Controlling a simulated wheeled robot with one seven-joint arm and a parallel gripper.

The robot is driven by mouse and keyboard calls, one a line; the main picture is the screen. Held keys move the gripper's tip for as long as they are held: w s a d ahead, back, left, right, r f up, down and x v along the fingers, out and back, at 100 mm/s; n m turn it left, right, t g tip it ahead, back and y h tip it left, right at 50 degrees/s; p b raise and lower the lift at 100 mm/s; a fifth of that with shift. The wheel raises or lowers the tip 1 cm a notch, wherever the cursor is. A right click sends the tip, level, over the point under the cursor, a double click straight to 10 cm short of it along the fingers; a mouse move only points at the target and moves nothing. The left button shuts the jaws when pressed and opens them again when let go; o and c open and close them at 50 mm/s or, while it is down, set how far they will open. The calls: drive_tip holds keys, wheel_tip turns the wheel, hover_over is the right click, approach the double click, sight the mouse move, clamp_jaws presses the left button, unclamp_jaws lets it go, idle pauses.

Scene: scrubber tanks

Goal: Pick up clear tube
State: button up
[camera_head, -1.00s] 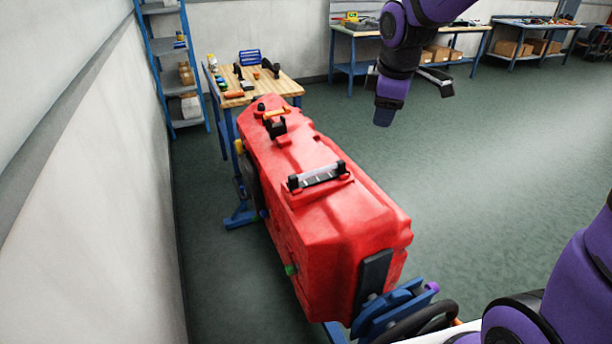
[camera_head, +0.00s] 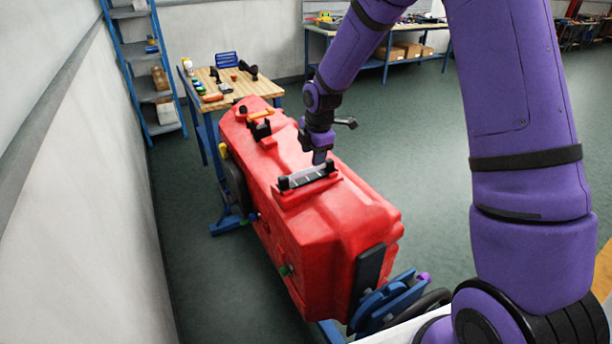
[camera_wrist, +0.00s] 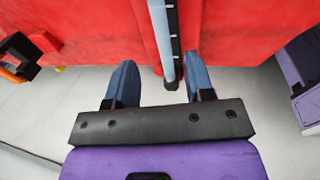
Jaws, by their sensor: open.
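The clear tube (camera_head: 309,175) lies in black end holders on top of the red tank (camera_head: 345,232). In the wrist view the tube (camera_wrist: 164,32) runs in from the top edge, greyish with dark marks along it, and ends in a dark cap. My gripper (camera_head: 319,157) hangs over the tank close by the tube in the head view. In the wrist view my gripper (camera_wrist: 160,80) is open, with blue fingers apart. The tube's end lies between them in the picture, nearer the right finger. I cannot tell whether a finger touches it.
A black clip with an orange part (camera_head: 260,130) stands farther along the tank top and shows at the left of the wrist view (camera_wrist: 18,58). A wooden workbench (camera_head: 240,93) with tools stands behind the tank. The wall is at the left; the floor at the right is open.

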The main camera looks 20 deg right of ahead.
sight(310, 169)
drive_tip(key=shift+w+a+f, duration=0.1)
drive_tip(key=shift+w+f, duration=0.05)
drive_tip(key=shift+f, duration=0.95)
drive_tip(key=shift+w+a+f, duration=0.1)
drive_tip(key=shift+w+f, duration=0.05)
drive_tip(key=shift+f, duration=0.95)
drive_tip(key=shift+w+a+f, duration=0.1)
drive_tip(key=shift+w+f, duration=0.05)
drive_tip(key=shift+f, duration=0.95)
drive_tip(key=shift+r, duration=0.1)
clamp_jaws()
